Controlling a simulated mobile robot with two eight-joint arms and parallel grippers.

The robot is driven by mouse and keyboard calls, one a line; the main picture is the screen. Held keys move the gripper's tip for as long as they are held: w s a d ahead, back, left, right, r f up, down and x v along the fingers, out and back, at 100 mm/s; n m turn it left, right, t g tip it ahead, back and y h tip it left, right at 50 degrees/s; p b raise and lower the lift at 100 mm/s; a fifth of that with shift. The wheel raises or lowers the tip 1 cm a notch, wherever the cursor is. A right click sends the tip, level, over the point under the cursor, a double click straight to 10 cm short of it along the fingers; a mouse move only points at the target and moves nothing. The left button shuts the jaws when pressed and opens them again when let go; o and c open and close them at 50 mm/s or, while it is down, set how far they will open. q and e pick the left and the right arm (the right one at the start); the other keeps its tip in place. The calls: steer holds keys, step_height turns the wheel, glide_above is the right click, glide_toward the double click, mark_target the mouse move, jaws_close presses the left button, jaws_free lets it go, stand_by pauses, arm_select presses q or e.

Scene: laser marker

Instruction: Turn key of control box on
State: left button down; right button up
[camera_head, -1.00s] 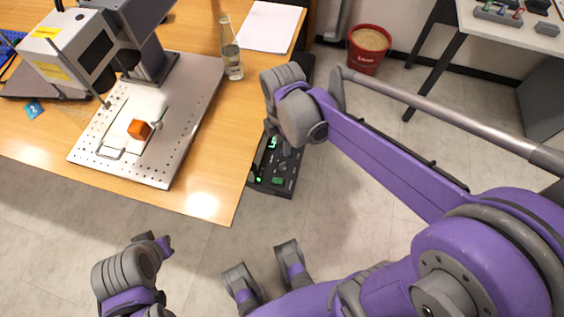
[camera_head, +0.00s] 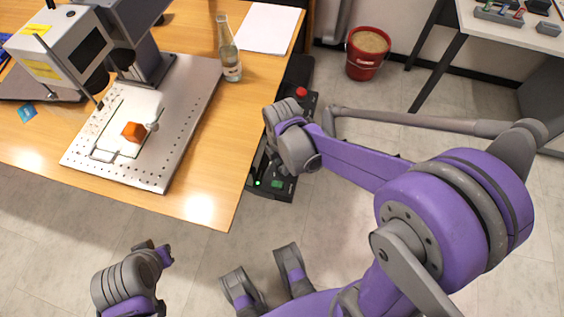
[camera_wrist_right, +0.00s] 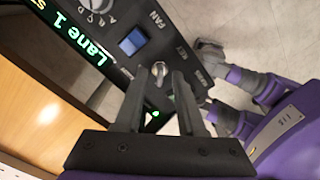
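The control box (camera_head: 278,184) is a dark panel beyond the right edge of the wooden table, with green lights at its near end. My right wrist covers its middle in the head view. In the right wrist view the panel (camera_wrist_right: 112,42) shows a lit green display and a small silver key (camera_wrist_right: 160,69). My right gripper (camera_wrist_right: 160,74) is open, with a finger on each side of the key; a gap shows, and I cannot tell any contact. My left wrist is at the lower left of the head view, away from the box; its fingers are not clear.
A red emergency button (camera_head: 301,92) stands at the box's far end. The table (camera_head: 205,200) edge runs close along the box's left. A red bucket (camera_head: 366,55) stands on the floor.

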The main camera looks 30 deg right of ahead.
jaws_close()
steer(key=shift+m, duration=0.4)
steer(key=m, duration=0.3)
steer(key=shift+m, duration=0.4)
steer(key=m, duration=0.4)
steer(key=shift+m, duration=0.3)
steer(key=m, duration=0.4)
steer(key=shift+m, duration=2.5)
